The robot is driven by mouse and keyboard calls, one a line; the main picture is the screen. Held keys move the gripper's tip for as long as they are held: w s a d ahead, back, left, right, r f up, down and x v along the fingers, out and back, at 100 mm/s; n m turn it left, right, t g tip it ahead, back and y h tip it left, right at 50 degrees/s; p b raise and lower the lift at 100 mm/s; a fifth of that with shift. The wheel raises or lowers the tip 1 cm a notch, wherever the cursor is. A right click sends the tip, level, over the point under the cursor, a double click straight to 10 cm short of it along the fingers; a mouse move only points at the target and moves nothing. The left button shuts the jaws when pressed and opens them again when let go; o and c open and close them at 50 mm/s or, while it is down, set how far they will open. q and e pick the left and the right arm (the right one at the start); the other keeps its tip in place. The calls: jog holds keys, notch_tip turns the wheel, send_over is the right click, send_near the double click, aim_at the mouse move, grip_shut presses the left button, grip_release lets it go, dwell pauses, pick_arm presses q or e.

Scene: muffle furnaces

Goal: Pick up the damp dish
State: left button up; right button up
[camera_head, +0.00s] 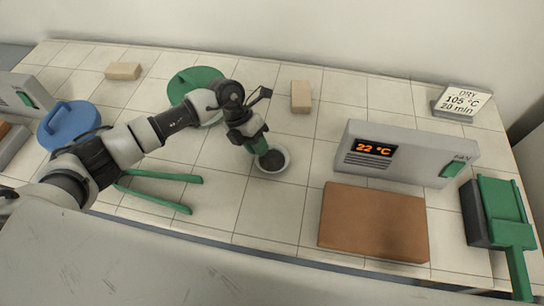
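A small round white dish (286,165) with dark grey contents stands on the tiled bench near the middle of the head view. The gap between the fingers is hidden. The dish looks level and on the tiles. My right gripper is not in view.
A grey oven (410,152) reading 22 °C stands right, behind a brown board (374,222). A sign (463,100) reads "DRY 105 °C 20 min". Green tongs (160,190), a blue lid (68,124), a green lid (190,80), beige blocks (301,97) and a green-and-black device (500,205) lie around.

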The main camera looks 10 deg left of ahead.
pick_arm(q)
jog(key=shift+d+f, duration=0.25)
jog(key=shift+f, duration=0.2)
grip_shut()
jog(key=shift+r, duration=0.1)
